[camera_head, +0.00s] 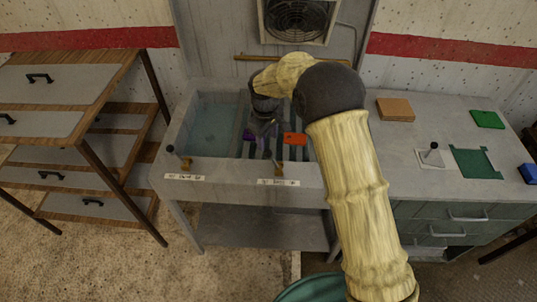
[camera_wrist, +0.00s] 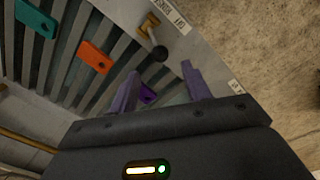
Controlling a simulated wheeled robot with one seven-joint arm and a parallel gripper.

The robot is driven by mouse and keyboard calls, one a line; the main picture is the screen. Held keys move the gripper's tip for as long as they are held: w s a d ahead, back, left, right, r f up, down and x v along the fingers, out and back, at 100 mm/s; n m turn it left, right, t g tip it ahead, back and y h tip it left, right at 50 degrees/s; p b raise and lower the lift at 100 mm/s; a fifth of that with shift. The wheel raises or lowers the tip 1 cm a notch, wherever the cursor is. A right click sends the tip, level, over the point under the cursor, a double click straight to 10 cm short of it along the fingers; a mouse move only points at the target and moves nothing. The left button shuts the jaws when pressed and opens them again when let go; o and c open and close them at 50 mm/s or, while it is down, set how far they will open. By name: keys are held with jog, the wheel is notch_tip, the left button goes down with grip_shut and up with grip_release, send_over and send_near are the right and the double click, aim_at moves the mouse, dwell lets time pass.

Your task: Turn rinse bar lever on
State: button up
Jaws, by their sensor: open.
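The rinse lever is a brass fitting with a black knob (camera_head: 277,168) on the front ledge of the counter, above a white label. In the wrist view its black knob (camera_wrist: 160,54) lies just beyond the gap between my fingertips, with the brass part (camera_wrist: 148,26) further off. My gripper (camera_head: 262,137) is open and points down over the slatted rack behind the lever. Its purple fingers (camera_wrist: 160,70) stand either side of the knob's line, with no clear contact. A brass bar (camera_head: 245,58) runs along the back wall, partly hidden by my arm.
A second lever (camera_head: 186,163) stands left by the water basin (camera_head: 212,128). A block (camera_head: 395,109) lies on the right counter.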

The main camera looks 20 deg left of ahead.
aim_at(268, 156)
jog(key=f+p, duration=0.1)
jog(key=f, duration=0.6)
jog(key=f+p, duration=0.1)
jog(key=f, duration=0.2)
jog(key=shift+w+d+f+p, duration=0.1)
jog(key=shift+w+f+p, duration=0.05)
jog(key=shift+w+p, duration=0.15)
grip_shut()
